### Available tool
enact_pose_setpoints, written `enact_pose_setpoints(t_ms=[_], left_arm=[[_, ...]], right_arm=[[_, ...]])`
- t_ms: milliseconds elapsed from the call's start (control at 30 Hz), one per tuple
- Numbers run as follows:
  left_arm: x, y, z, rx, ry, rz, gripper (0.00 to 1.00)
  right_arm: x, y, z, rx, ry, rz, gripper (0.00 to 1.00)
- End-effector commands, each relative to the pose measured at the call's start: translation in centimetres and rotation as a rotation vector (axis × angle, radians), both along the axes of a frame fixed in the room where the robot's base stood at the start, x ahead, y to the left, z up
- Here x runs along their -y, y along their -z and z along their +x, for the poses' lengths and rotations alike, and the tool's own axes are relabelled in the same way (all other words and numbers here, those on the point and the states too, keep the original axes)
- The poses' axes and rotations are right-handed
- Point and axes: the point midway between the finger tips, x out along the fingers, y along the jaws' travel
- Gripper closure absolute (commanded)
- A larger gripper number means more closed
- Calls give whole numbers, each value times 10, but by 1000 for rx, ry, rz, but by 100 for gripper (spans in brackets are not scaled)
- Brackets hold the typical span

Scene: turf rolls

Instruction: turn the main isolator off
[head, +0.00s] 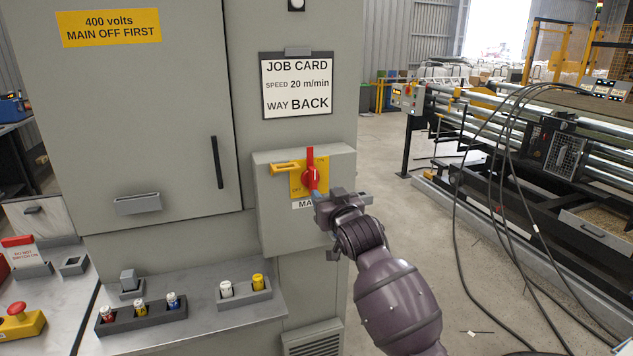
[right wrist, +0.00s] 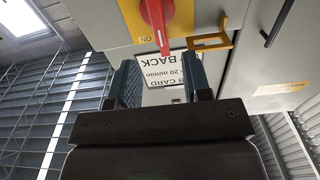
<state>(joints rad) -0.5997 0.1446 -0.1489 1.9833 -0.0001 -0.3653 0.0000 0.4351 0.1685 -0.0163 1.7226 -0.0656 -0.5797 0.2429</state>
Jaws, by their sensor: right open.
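The main isolator is a red rotary handle (head: 310,170) on a yellow plate (head: 297,184) on a grey box (head: 267,214). The handle stands upright in the head view. In the right wrist view, which is upside down, the red handle (right wrist: 157,22) points down, with "ON" printed beside it. My right gripper (head: 318,202) is just in front of the box, at the lower right of the handle. Its fingers (right wrist: 162,75) are apart and nothing shows between them as held. It partly hides the label below the plate. My left gripper is not in view.
A yellow hasp (head: 284,168) sticks out left of the handle. A job card (head: 297,86) hangs above the box. A shelf below carries a rack of fuses (head: 143,316) and a smaller holder (head: 243,294). Black cables and a roller machine (head: 560,150) stand at right.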

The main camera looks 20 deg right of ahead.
Motion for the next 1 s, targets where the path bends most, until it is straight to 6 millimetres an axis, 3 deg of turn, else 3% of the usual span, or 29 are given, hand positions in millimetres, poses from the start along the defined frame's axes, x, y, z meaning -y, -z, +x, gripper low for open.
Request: enact_pose_setpoints(t_ms=[500, 700, 1000], left_arm=[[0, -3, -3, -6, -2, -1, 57], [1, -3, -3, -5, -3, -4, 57], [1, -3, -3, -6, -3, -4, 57]], right_arm=[[-2, -1, 69, 0, 0, -1, 55], [-2, 0, 83, 0, 0, -1, 55], [-3, 0, 88, 0, 0, -1, 55]])
